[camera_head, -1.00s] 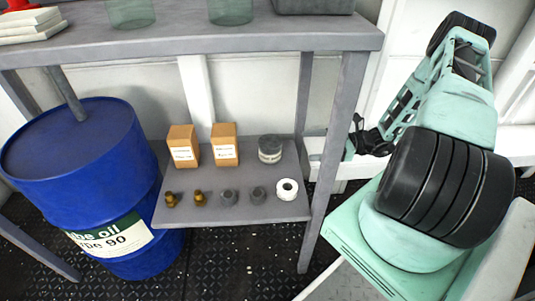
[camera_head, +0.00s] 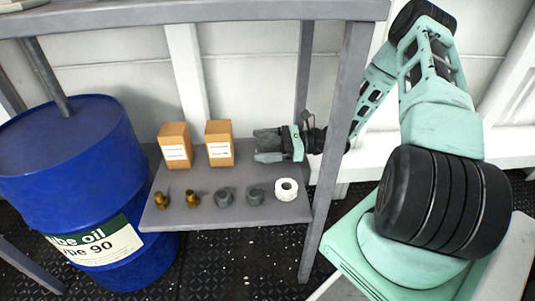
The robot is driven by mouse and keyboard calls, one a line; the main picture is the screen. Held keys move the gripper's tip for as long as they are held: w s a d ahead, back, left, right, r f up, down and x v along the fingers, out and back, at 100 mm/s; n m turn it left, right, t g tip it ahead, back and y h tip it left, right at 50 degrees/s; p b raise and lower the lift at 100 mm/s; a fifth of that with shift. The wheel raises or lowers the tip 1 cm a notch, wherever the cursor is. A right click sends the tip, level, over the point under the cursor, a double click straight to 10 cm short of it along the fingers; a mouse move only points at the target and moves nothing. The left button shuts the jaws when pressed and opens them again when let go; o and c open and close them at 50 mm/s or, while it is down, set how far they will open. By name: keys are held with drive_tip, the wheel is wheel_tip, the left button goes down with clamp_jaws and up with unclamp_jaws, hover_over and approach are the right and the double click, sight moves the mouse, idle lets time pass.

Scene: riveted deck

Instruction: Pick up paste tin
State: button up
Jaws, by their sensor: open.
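The paste tin stood on the lower shelf, right of the two orange boxes, as a short round grey tin with a pale band. My gripper (camera_head: 268,145) is now at that spot, reaching in from the right past the shelf's right front post, with its fingers pointing left. The jaws are open. The gripper covers the place of the tin, and I cannot clearly make out the tin or tell whether it lies between the fingers.
Two orange boxes (camera_head: 175,146) (camera_head: 219,144) stand left of my gripper on the shelf (camera_head: 225,217). Brass fittings (camera_head: 192,198), grey fittings (camera_head: 224,197) and a white ring (camera_head: 287,189) line the front. The shelf post (camera_head: 342,130) is close to my arm. A blue drum (camera_head: 70,160) stands left.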

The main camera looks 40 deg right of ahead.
drive_tip(key=shift+w+a, duration=0.25)
drive_tip(key=shift+a, duration=0.15)
drive_tip(key=shift+c, duration=0.2)
drive_tip(key=c, duration=1.2)
drive_tip(key=shift+o, duration=0.2)
